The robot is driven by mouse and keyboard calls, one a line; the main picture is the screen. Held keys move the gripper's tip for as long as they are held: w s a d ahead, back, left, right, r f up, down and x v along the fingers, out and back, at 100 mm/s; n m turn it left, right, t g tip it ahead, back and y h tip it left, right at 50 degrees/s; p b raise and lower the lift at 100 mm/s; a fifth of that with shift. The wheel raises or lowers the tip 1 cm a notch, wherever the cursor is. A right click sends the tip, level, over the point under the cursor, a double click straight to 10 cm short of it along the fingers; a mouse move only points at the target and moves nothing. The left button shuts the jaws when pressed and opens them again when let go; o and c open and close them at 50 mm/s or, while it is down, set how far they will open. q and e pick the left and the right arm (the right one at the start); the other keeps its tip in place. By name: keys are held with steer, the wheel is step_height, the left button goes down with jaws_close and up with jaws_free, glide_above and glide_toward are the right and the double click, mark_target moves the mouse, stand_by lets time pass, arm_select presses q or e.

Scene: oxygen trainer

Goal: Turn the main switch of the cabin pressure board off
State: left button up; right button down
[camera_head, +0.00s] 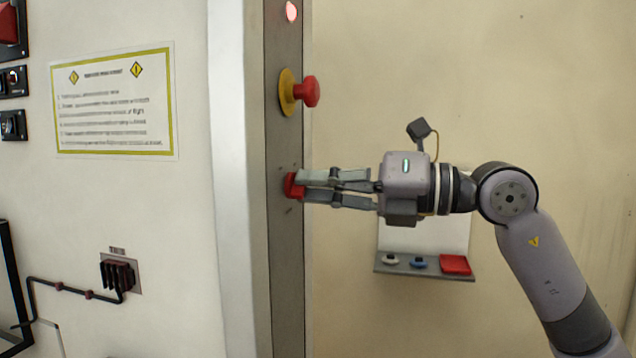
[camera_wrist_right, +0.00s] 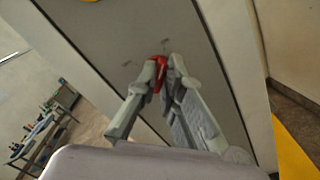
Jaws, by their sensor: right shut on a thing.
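The main switch, a red knob (camera_head: 291,186), sits on the narrow grey panel (camera_head: 288,250) on the edge of the wall. My right gripper (camera_head: 303,187) reaches in from the right with its fingertips at the switch. In the right wrist view the red knob (camera_wrist_right: 159,62) shows between the fingertips of my right gripper (camera_wrist_right: 163,72), which is shut on it. The fingers hide part of the knob, and its exact angle is hard to tell. My left gripper is not in view.
A red mushroom button (camera_head: 308,91) on a yellow base sits above the switch, with a lit red lamp (camera_head: 291,11) higher up.

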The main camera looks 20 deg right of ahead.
steer(key=shift+n, duration=0.4)
steer(key=n+b, duration=0.1)
steer(key=n, duration=0.4)
steer(key=n+b, duration=0.1)
steer(key=n, duration=0.5)
steer(key=n+b, duration=0.2)
steer(key=n, duration=0.3)
steer(key=shift+s+a+n, duration=0.25)
steer(key=shift+s+n, duration=0.1)
steer(key=shift+n, duration=0.35)
steer(key=c, duration=1.7)
jaws_free()
steer(key=shift+d, duration=0.1)
